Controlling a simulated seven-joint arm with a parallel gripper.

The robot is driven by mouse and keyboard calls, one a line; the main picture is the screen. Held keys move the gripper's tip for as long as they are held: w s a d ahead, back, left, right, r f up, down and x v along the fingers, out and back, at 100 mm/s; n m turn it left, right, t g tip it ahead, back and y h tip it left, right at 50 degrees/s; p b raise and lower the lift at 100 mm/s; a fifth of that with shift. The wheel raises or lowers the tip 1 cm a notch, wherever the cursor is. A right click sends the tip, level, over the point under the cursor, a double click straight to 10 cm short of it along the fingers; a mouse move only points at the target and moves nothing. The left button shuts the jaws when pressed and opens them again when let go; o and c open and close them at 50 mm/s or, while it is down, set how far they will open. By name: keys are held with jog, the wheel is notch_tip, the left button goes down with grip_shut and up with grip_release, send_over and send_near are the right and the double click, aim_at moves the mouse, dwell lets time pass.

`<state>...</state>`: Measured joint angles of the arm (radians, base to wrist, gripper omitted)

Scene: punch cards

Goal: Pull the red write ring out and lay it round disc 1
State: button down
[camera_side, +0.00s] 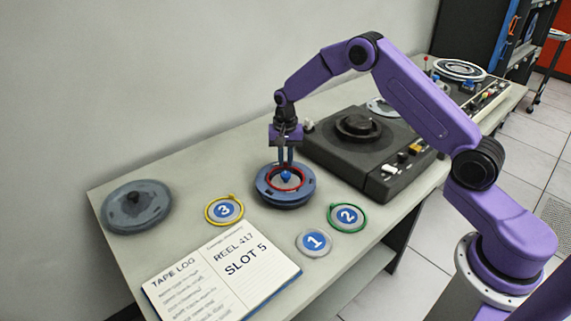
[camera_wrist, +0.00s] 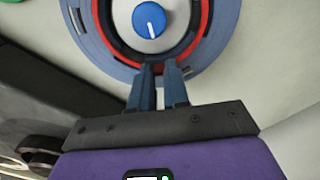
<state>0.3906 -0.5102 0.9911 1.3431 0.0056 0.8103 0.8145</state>
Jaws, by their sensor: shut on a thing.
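The red write ring (camera_side: 303,182) lies at the blue-grey reel (camera_side: 284,201), around its hub with a blue knob (camera_side: 286,175). I cannot tell whether it is still seated or slightly raised. My gripper (camera_side: 285,164) points down at the ring's far side, its fingers shut on the rim. In the wrist view, the fingers (camera_wrist: 158,72) meet the red ring (camera_wrist: 204,32) at its lower edge, and the blue knob (camera_wrist: 148,19) shows inside it. Disc 1 (camera_side: 313,242), blue with a white number, lies flat on the table front with no coloured ring round it.
Disc 2 (camera_side: 347,216) has a green ring round it, disc 3 (camera_side: 224,210) a yellow one. An open log book (camera_side: 222,272) lies left of disc 1. A dark tape deck (camera_side: 367,157) stands right of the reel. A grey reel (camera_side: 137,207) lies far left.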

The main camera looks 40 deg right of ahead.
jog(key=shift+r, duration=0.35)
dwell(0.7)
jog(key=shift+r, duration=2.95)
jog(key=shift+s, duration=0.1)
jog(key=shift+n, duration=0.5)
jog(key=s+a+f, duration=0.1)
jog(key=s, duration=0.1)
jog(key=s+a+f, duration=0.1)
jog(key=s+a, duration=0.1)
jog(key=s, duration=0.1)
jog(key=s+a+f, duration=0.1)
jog(key=s+a, duration=0.1)
jog(key=s, duration=0.1)
jog(key=shift+a+f, duration=0.1)
jog(key=shift+a, duration=0.05)
jog(key=s+a+f, duration=0.2)
jog(key=s, duration=0.7)
jog(key=n, duration=0.1)
send_over(309, 228)
jog(key=shift+f, duration=2.45)
jog(key=shift+f, duration=1)
jog(key=c, duration=1.1)
grip_release()
